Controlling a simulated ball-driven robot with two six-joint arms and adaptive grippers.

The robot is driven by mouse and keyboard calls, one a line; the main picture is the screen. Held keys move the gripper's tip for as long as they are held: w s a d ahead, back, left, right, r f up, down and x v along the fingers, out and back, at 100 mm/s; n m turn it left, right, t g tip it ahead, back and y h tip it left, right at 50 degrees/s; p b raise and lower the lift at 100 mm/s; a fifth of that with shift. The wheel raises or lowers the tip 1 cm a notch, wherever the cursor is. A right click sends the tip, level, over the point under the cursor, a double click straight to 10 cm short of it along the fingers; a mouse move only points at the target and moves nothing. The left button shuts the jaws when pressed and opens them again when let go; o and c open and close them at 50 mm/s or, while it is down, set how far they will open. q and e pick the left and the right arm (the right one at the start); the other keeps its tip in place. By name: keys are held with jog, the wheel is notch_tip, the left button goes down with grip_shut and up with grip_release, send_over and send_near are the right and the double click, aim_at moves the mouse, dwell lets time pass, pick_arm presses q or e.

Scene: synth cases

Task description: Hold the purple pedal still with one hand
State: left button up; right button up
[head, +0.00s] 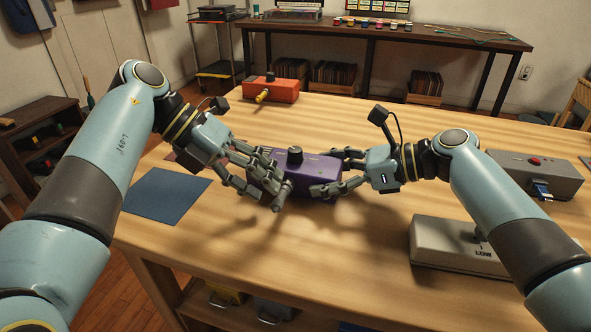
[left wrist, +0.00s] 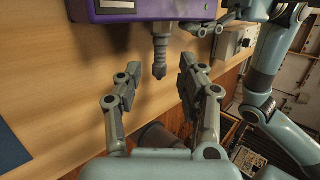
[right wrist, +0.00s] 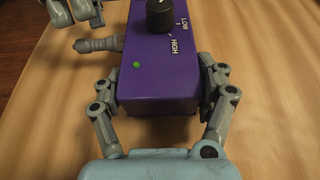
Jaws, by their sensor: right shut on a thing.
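The purple pedal (head: 318,181) lies on the wooden table with a black knob on top. It fills the middle of the right wrist view (right wrist: 160,75), with a green light and LOW and HIGH marks, and its edge tops the left wrist view (left wrist: 130,10). My right gripper (head: 322,172) is shut on the pedal, one finger along each side. A grey plug (left wrist: 159,55) sticks out of the pedal's side. My left gripper (left wrist: 155,85) is open and empty, its fingers either side of the plug's line, apart from it.
An orange box (head: 271,90) with a yellow plug is at the back left. A blue mat (head: 167,195) lies at the left. A pale box (head: 450,245) and a grey box (head: 535,172) with a blue plug are at the right. The table's front middle is clear.

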pick_arm(q)
jog(key=shift+x, duration=1.8)
grip_shut()
jog(key=shift+s, duration=0.1)
jog(key=shift+s+a, duration=0.35)
jog(key=shift+s, duration=0.4)
jog(key=shift+s+a, duration=0.35)
jog(key=shift+s, duration=0.45)
jog(key=shift+s+f, duration=0.1)
jog(key=shift+s, duration=0.3)
